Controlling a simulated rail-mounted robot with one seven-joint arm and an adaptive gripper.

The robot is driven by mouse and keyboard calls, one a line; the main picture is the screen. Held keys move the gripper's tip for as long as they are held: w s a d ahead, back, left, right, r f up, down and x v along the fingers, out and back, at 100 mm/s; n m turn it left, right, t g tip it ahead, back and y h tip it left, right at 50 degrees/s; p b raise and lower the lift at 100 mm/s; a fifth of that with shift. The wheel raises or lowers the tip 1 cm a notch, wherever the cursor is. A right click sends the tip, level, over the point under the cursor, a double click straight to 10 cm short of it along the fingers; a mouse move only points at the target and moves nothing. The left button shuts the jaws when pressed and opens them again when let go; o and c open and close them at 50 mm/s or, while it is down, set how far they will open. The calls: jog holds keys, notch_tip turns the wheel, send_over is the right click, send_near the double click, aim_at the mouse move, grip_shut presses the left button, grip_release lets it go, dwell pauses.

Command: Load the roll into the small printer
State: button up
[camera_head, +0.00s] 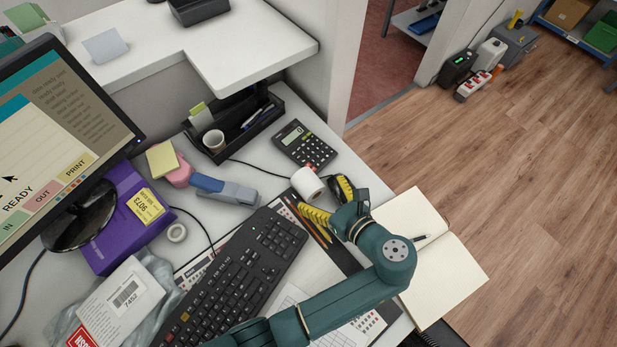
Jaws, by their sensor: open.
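A white paper roll (307,183) with a visible core hole lies on the desk, just below the calculator. My gripper (317,193) is open, with its yellow ridged fingers spread at the lower right side of the roll. The fingertips are close to the roll; I cannot tell whether they touch it. I cannot identify the small printer for sure. A dark device (198,9) on the raised white counter is cut off by the top edge.
A calculator (306,143), black organizer tray (270,120), stapler (225,190), keyboard (240,275) and open notebook (450,270) surround the roll. The monitor (60,130) stands left.

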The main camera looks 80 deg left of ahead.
jog(key=v, duration=0.4)
jog(key=shift+w+d+r, duration=0.1)
jog(key=shift+w+d, duration=0.05)
jog(key=shift+d, duration=0.15)
jog(key=shift+a, duration=0.1)
